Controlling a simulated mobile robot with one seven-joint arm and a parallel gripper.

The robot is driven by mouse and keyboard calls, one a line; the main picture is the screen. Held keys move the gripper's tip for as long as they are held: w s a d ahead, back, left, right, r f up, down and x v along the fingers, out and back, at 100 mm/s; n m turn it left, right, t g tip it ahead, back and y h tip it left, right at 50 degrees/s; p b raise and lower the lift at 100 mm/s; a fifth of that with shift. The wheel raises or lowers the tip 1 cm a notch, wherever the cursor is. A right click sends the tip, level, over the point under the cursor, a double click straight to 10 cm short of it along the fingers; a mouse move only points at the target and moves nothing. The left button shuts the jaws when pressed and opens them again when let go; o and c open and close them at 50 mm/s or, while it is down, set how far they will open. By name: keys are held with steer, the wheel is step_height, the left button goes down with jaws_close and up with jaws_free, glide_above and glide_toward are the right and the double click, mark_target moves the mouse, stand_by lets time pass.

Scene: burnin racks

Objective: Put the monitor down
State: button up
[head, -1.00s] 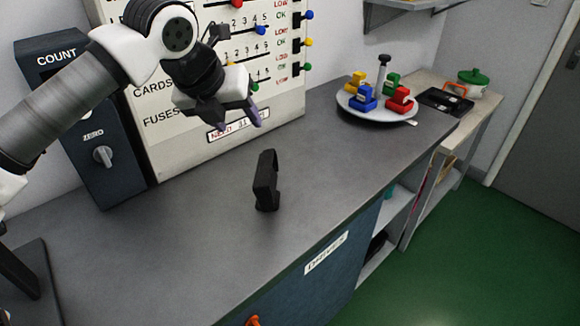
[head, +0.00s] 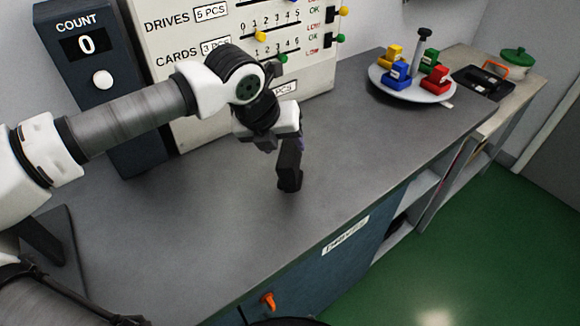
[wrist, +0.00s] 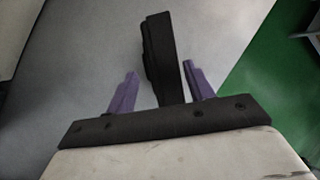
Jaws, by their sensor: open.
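The monitor appears to be the narrow black object (head: 289,168) standing upright on the grey counter (head: 215,225) in the head view. Its screen face cannot be made out. In the wrist view the black object (wrist: 163,50) stands between the two purple fingers and reaches beyond their tips. My gripper (head: 286,147) is low over it, with the fingers around its upper part. In the wrist view my gripper (wrist: 160,73) is open, with a visible gap on each side of the object near the tips.
A round plate (head: 440,97) with several coloured blocks sits at the back right. A green-lidded pot (head: 515,62) is farther off. The counter's front edge lies close to the object.

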mark_target(284, 149)
steer(key=p+x, duration=0.2)
steer(key=x, duration=0.2)
steer(key=shift+w+f, duration=0.1)
steer(key=shift+f, duration=0.05)
steer(key=shift+w+f, duration=0.1)
steer(key=shift+f, duration=0.2)
steer(key=shift+f+b, duration=0.25)
steer(key=shift+b, duration=0.65)
stand_by(0.3)
steer(key=c, duration=1.1)
steer(key=shift+r+p, duration=0.2)
steer(key=shift+p, duration=0.3)
